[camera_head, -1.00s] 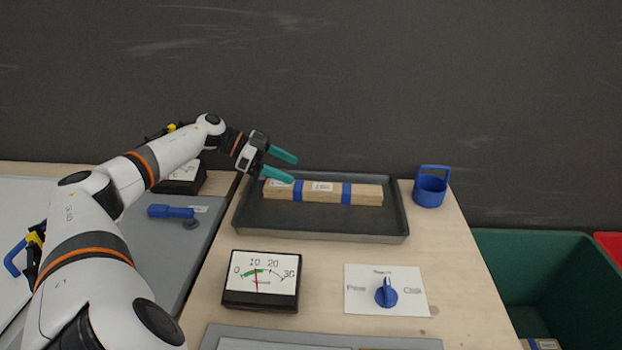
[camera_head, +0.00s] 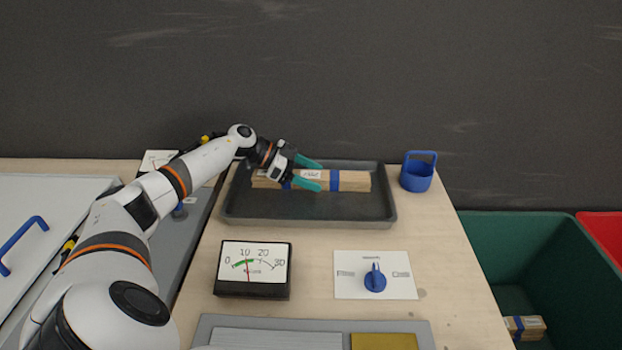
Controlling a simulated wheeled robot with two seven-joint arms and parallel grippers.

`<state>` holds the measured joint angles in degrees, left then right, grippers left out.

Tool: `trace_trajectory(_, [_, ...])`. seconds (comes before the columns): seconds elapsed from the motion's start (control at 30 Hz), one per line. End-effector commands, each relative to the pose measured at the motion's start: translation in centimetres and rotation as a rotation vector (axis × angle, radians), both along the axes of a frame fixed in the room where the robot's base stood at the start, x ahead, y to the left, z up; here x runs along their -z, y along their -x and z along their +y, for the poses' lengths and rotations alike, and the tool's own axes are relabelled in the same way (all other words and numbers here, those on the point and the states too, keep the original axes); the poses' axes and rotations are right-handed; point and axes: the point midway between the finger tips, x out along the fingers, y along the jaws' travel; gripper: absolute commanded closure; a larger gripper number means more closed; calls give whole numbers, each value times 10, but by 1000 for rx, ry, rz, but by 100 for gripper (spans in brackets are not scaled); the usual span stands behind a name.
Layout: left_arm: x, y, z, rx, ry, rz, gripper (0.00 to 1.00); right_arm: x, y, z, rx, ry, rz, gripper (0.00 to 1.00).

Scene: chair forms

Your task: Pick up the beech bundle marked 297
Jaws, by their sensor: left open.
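A beech bundle (camera_head: 354,181) with blue bands and a white label lies lengthwise in the dark grey tray (camera_head: 310,210). The label is too small to read. My left gripper (camera_head: 318,174) is open with teal fingers, over the middle of the bundle. One finger shows on its far side and one on its near side, and the gripper hides part of the bundle's left half. I cannot tell whether the fingers touch it. My right gripper is not in view.
A blue handled cup (camera_head: 417,175) stands right of the tray. In front are a gauge (camera_head: 252,269) and a blue knob on a white plate (camera_head: 375,279). A green bin (camera_head: 560,258) at the right holds another banded bundle (camera_head: 525,327). A red bin (camera_head: 604,235) stands beyond.

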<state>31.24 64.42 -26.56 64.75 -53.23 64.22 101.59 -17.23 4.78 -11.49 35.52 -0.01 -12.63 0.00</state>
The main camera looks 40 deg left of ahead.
Motion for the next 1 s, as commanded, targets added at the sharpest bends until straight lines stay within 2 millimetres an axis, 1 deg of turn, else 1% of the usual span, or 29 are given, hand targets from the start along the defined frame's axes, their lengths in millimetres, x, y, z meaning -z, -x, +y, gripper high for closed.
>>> trace_trajectory(0.23, [1,-1,-1,-1,-1,0,31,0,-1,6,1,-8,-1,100])
trace_trajectory(0.27, [1,-1,-1,-1,-1,0,35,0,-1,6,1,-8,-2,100])
trace_trajectory(0.6, [1,-1,-1,-1,-1,0,90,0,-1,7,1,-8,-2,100])
trace_trajectory(0.87, [-1,-1,-1,-1,0,-2,90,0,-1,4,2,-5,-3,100])
trace_trajectory(1.0, [-8,-1,0,-1,-2,-4,90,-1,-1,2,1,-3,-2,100])
